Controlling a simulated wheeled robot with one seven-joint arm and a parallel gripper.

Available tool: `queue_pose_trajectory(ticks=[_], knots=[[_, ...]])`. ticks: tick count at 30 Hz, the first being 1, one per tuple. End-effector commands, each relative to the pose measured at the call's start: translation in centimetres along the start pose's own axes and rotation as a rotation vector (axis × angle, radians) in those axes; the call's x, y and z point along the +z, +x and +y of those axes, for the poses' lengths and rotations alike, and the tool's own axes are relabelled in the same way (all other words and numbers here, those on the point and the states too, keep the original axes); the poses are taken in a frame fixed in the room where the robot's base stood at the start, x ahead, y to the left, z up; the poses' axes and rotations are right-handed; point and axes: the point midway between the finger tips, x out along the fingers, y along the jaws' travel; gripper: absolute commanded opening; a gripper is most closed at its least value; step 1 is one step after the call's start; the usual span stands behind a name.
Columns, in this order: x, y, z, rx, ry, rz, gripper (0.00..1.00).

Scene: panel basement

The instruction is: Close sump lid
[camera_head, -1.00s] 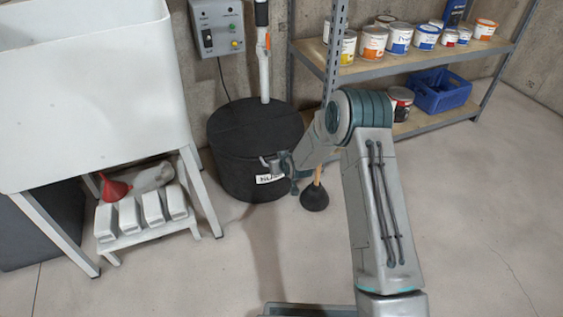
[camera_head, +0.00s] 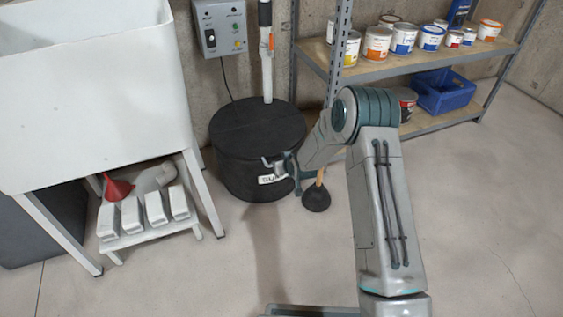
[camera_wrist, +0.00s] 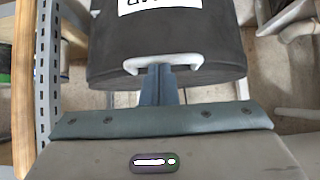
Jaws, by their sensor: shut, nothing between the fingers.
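The sump is a round black tub (camera_head: 240,180) against the wall, with a white label on its front. Its black lid (camera_head: 258,125) looks flat and lies across the top; I cannot tell whether it is fully seated. In the wrist view, which is upside down, a pale handle (camera_wrist: 190,62) crosses the rim of the black sump (camera_wrist: 110,55). My gripper (camera_head: 270,162) is shut and empty at the front of the rim, above the label. Its fingertips (camera_wrist: 158,70) are right at the middle of the handle; contact is unclear.
A plunger (camera_head: 316,198) stands at the tub's right. A white pipe (camera_head: 267,75) rises behind the lid, beside a control box (camera_head: 220,28). A shelf with paint cans (camera_head: 404,40) is at the right, a white sink (camera_head: 95,100) at the left. The front floor is clear.

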Motion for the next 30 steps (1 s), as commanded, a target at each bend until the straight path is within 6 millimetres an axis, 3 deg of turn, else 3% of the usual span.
queue_pose_trajectory(ticks=[1,3,9,15,20,23,26,30], knots=[[-1.9,-1.8,0.0,0.003,-0.004,0.016,0.00],[0.7,-2.4,-0.2,0.002,-0.004,0.010,0.00],[4.5,-4.2,-0.3,0.002,-0.006,0.020,0.00],[6.9,-5.0,-0.3,0.003,-0.007,0.025,0.00],[7.5,-5.2,-0.3,0.003,-0.008,0.028,0.00],[7.0,-5.6,-0.1,0.004,-0.009,0.027,0.00],[4.8,-7.4,0.3,0.013,-0.010,0.012,0.00],[-0.3,-12.5,1.7,0.037,-0.010,-0.039,0.00]])
